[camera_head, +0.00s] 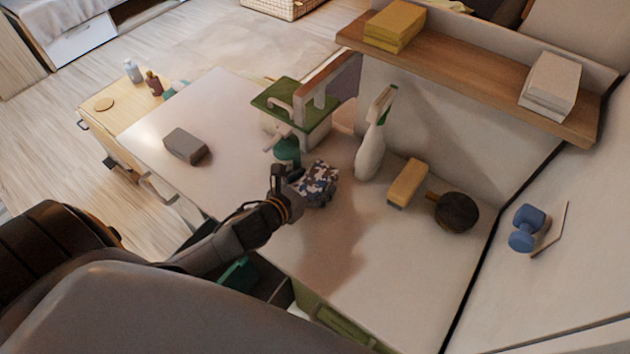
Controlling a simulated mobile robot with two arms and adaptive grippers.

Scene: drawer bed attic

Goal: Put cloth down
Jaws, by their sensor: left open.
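The cloth (318,180) is a crumpled piece with a blue, white and dark pattern. It is at the middle of the white countertop (330,250), right at the fingers of my left gripper (300,183). The gripper comes in from the lower left and is open, with the cloth beside or between its fingertips; its fingers are partly hard to make out against the cloth. I cannot tell whether the cloth rests fully on the counter. My right gripper is not in view.
A white spray bottle (371,150), a yellow sponge (408,183) and a dark round brush (456,212) stand right of the cloth. A green-lidded box (297,112) is behind it. A grey block (185,146) lies left. A wooden shelf (480,70) overhangs the back.

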